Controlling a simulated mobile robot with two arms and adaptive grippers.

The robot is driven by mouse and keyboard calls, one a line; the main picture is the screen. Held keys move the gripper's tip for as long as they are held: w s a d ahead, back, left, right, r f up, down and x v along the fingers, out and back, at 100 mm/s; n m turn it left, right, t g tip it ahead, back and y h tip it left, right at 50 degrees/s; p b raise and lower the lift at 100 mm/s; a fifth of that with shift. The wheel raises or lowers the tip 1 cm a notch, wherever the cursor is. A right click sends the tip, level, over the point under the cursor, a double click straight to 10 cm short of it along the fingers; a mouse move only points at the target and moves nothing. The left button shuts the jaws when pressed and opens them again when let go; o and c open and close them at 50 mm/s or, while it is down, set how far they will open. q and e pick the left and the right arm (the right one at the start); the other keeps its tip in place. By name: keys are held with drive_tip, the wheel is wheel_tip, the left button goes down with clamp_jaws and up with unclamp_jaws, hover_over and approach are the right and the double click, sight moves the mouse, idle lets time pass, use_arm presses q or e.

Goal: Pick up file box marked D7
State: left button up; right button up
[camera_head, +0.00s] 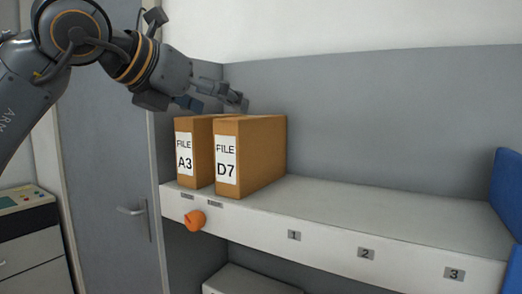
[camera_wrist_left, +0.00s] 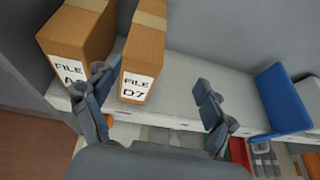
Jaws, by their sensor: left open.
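The file box marked D7 (camera_head: 262,152) is a brown upright box with a white label, standing on the shelf. The file box marked A3 (camera_head: 185,152) stands just to its left, with a narrow gap between them. My left gripper (camera_head: 215,100) is above the tops of the boxes in the head view. In the left wrist view the left gripper (camera_wrist_left: 158,95) is open and empty; one finger shows near the A3 label and the other to the right of box D7 (camera_wrist_left: 143,58). I cannot tell whether any finger touches a box. My right gripper is in neither view.
The white shelf (camera_head: 365,212) is bare right of the boxes, with tags 1, 2 and 3 on its front edge. A blue object (camera_head: 507,190) stands at the right end. An orange knob (camera_head: 195,220) sticks out below the boxes. A grey wall rises behind.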

use_arm(q)
drive_tip(key=y+p, duration=0.1)
drive_tip(key=p, duration=0.2)
hover_over(254, 151)
drive_tip(key=a, duration=0.3)
drive_tip(key=shift+s+a+f, duration=0.1)
drive_tip(key=shift+s+f, duration=0.1)
drive_tip(key=shift+f, duration=0.4)
drive_tip(key=shift+s+a+f, duration=0.1)
drive_tip(key=shift+s+f, duration=0.05)
drive_tip(key=shift+f, duration=0.4)
drive_tip(key=w+p, duration=0.1)
drive_tip(key=w+d+p, duration=0.1)
drive_tip(key=w, duration=0.1)
drive_tip(key=w+d+f+p, duration=0.1)
drive_tip(key=shift+w, duration=0.15)
drive_tip(key=shift+w+d+f, duration=0.2)
drive_tip(key=shift+w+d, duration=0.05)
drive_tip(key=shift+s+a, duration=0.1)
drive_tip(key=shift+c, duration=0.4)
drive_tip(key=c, duration=0.4)
clamp_jaws()
drive_tip(key=shift+r, duration=0.15)
